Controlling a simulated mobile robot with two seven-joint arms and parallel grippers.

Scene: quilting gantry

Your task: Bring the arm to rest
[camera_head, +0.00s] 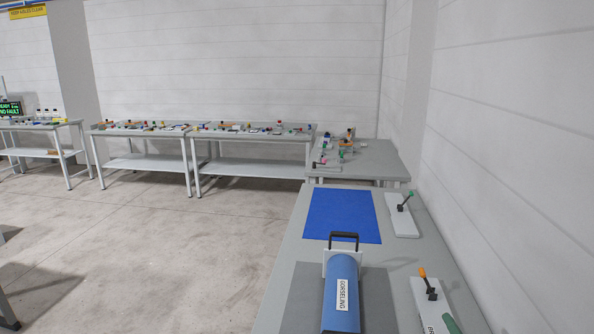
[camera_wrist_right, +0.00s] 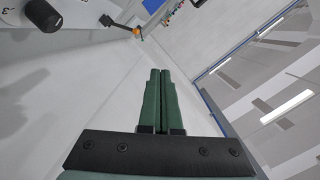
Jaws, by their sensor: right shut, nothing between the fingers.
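My right gripper (camera_wrist_right: 160,74) shows in the right wrist view as two green fingers pressed together with nothing between them. In the head view only a small green tip of it (camera_head: 450,323) shows at the bottom right, beside the light plate with the orange-handled lever (camera_head: 428,284). That lever's orange handle also shows in the right wrist view (camera_wrist_right: 137,32), beyond the fingertips. Most of the right arm is out of the head view. My left gripper is not in view.
On the near grey table are a blue cylinder (camera_head: 341,295) labelled GORSELING with a black handle, a flat blue sheet (camera_head: 342,215) and a green-handled lever (camera_head: 405,202). A white wall (camera_head: 520,150) stands close on the right. Benches (camera_head: 250,134) with small items line the back.

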